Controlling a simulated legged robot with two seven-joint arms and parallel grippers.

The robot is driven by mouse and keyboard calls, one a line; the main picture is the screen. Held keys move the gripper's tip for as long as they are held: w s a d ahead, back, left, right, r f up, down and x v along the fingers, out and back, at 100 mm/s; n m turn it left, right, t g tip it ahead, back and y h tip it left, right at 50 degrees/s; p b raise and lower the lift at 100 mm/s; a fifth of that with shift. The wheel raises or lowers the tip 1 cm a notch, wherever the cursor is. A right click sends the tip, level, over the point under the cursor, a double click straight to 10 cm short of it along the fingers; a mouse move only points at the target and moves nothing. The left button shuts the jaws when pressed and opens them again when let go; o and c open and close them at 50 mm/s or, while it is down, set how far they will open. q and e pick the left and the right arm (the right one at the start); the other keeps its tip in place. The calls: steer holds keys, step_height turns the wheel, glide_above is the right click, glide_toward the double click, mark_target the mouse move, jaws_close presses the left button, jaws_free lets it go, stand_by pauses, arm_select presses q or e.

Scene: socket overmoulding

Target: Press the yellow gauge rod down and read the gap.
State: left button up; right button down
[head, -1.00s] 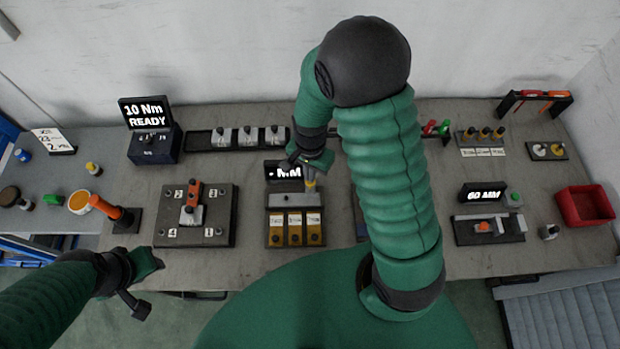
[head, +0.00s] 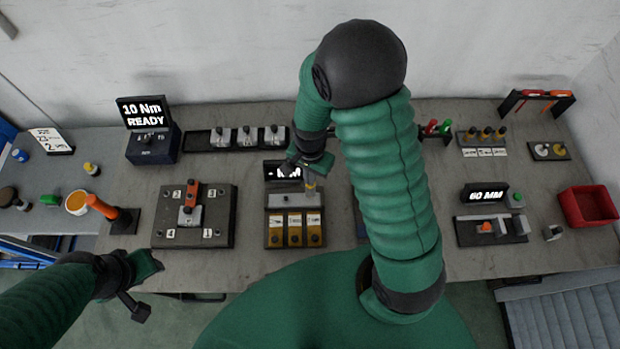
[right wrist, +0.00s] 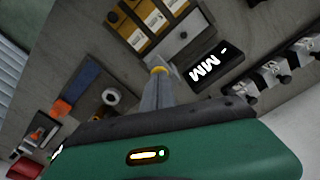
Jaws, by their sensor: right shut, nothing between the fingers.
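The yellow gauge rod (head: 310,188) stands at the back right of the gauge block (head: 283,200) in the head view. Its yellow top (right wrist: 158,70) shows at my fingertips in the right wrist view. My right gripper (head: 312,176) is shut and empty, pointing down over the rod. The fingertips look to be at its top; I cannot tell whether they touch. The gap display (right wrist: 208,69) shows a dash and "MM" in the right wrist view; the arm partly hides it in the head view. My left gripper (head: 150,285) hangs off the table's front edge, its jaws unclear.
Several labelled yellow blocks (head: 294,229) sit in front of the rod. A plate with an orange-handled clamp (head: 192,190) lies left, and a row of grey-metal parts (head: 247,136) behind. A "60 MM" station (head: 487,194) and red bin (head: 588,206) are right.

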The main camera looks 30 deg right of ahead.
steer(key=shift+f+b, duration=0.55)
steer(key=shift+f, duration=0.3)
steer(key=shift+r, duration=0.15)
step_height(320, 180, up, 8)
steer(key=p, duration=0.8)
stand_by(0.3)
stand_by(0.4)
